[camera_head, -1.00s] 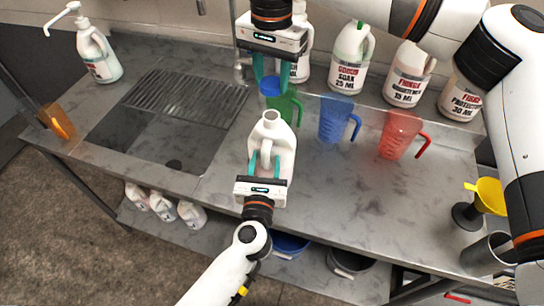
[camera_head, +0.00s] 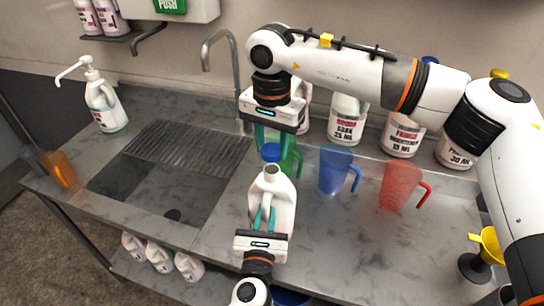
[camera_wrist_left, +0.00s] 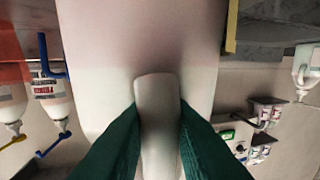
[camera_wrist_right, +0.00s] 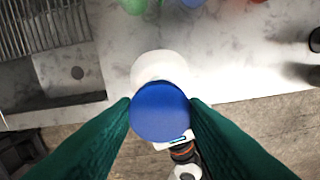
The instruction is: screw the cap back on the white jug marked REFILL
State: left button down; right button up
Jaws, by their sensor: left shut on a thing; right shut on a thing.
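The white jug (camera_head: 271,210) stands upright on the counter with its open neck (camera_head: 272,170) facing up. No REFILL marking shows on the side I see. My left gripper (camera_head: 264,219) is shut on its handle, which also shows between the fingers in the left wrist view (camera_wrist_left: 157,110). My right gripper (camera_head: 270,140) points down and is shut on the blue cap (camera_head: 271,152), just above the jug's mouth with a small gap. In the right wrist view the cap (camera_wrist_right: 160,112) hides the mouth; the jug's white body (camera_wrist_right: 157,66) shows behind it.
A green pitcher (camera_head: 290,158) stands close behind the jug. A blue pitcher (camera_head: 334,172) and a red pitcher (camera_head: 396,187) stand to the right. Labelled jugs (camera_head: 347,118) line the back. The sink (camera_head: 165,185) lies left. Bare counter (camera_head: 345,235) lies right of the jug.

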aim_at(272, 161)
jog(key=shift+f, duration=1)
jog(key=shift+f, duration=0.9)
jog(key=shift+f, duration=0.55)
